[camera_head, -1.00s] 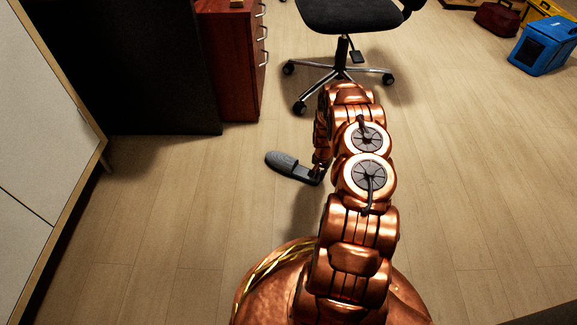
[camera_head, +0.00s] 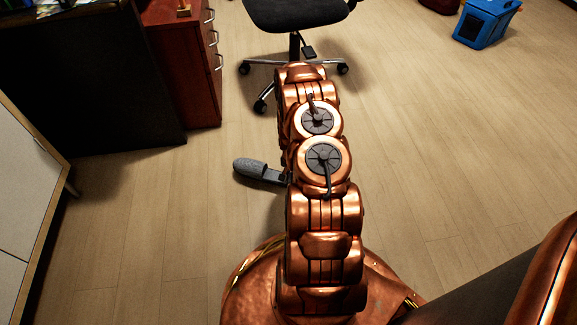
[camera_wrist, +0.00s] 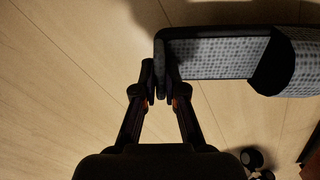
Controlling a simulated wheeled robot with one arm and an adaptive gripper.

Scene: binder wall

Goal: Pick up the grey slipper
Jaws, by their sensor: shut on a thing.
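The grey slipper (camera_head: 258,171) shows to the left of my arm in the head view, its toe pointing left and its other end at my gripper. In the wrist view the slipper (camera_wrist: 215,58) stretches to the right from the fingertips, with a dark rim and a speckled grey inside. My gripper (camera_wrist: 160,82) is shut on the slipper's edge at its left end. It appears held above the floor, with a shadow beyond it. In the head view my arm hides most of the gripper.
An office chair (camera_head: 297,12) on a wheeled base stands just ahead. A red-brown drawer cabinet (camera_head: 180,70) is left of it, and a white cabinet (camera_head: 25,185) is at the far left. A blue crate (camera_head: 484,24) stands at the far right. The floor (camera_head: 440,150) at right is open.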

